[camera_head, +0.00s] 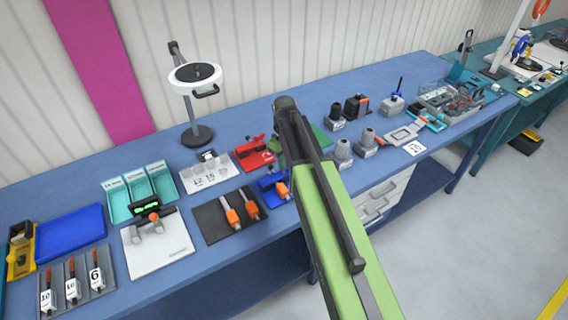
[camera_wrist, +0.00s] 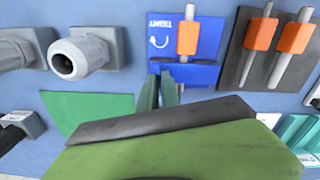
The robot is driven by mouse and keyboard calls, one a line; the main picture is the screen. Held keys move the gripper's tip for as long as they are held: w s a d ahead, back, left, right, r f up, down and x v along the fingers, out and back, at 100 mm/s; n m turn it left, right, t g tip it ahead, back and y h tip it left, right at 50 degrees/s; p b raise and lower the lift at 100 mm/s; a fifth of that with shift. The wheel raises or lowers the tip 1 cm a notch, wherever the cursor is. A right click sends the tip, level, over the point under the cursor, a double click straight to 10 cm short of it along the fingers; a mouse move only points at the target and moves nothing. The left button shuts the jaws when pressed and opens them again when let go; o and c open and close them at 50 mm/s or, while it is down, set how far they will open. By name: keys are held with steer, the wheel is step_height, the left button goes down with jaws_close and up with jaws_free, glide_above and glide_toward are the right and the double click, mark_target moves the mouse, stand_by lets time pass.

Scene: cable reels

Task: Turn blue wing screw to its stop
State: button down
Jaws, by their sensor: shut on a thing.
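The blue fixture (camera_wrist: 208,38) is near the top middle of the wrist view, with a white label and an orange-collared grey rod on it. It also shows in the head view (camera_head: 268,196), partly behind my arm. My gripper (camera_wrist: 159,84) reaches the near edge of this fixture in the wrist view. Its two dark green fingers stand close together, shut on the blue wing screw at that edge. The screw is mostly hidden by the fingers, and I cannot tell its angle. In the head view my arm hides the gripper's fingertips.
A red fixture (camera_head: 254,155) stands behind the blue one. A dark mat (camera_head: 214,222) with two orange-collared rods lies to its left. Grey cable fittings (camera_wrist: 88,52) stand close on the wrist view's left. A green plate (camera_wrist: 88,108) lies nearby.

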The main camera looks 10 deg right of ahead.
steer(key=m, duration=0.5)
steer(key=shift+s, duration=0.1)
steer(key=m, duration=1.1)
steer(key=shift+m, duration=2.4)
steer(key=c, duration=1.6)
jaws_free()
steer(key=shift+o, duration=0.2)
steer(key=shift+r, duration=0.1)
